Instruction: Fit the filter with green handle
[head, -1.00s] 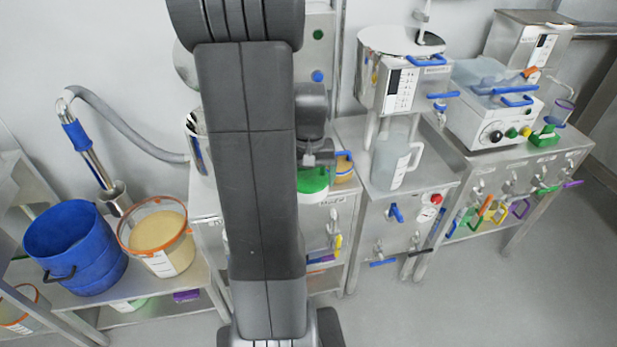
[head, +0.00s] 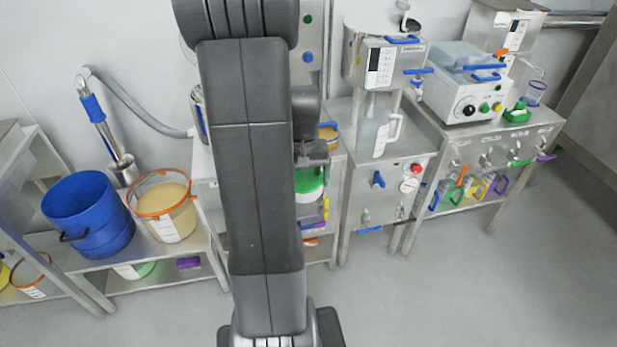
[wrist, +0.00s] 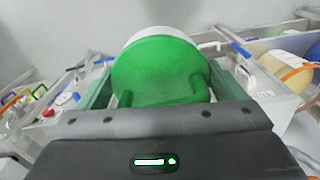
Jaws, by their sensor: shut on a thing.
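My gripper (head: 311,155) is shut on a round green and white piece (head: 309,184), held below it in front of the middle bench. In the wrist view, the piece (wrist: 160,68) fills the centre. It has a broad green face, a pale rim behind it, and a green looped handle reaching down to the dark edge of my gripper. Whether this is the filter itself or a lid cannot be told. My arm hides part of the bench behind.
A blue bucket (head: 88,215) and an orange-rimmed tub (head: 162,207) stand on the left bench. A steel machine (head: 385,62) with a clear jug (head: 375,133) stands right of my gripper. A white boxy device (head: 465,92) is farther right. The front floor is clear.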

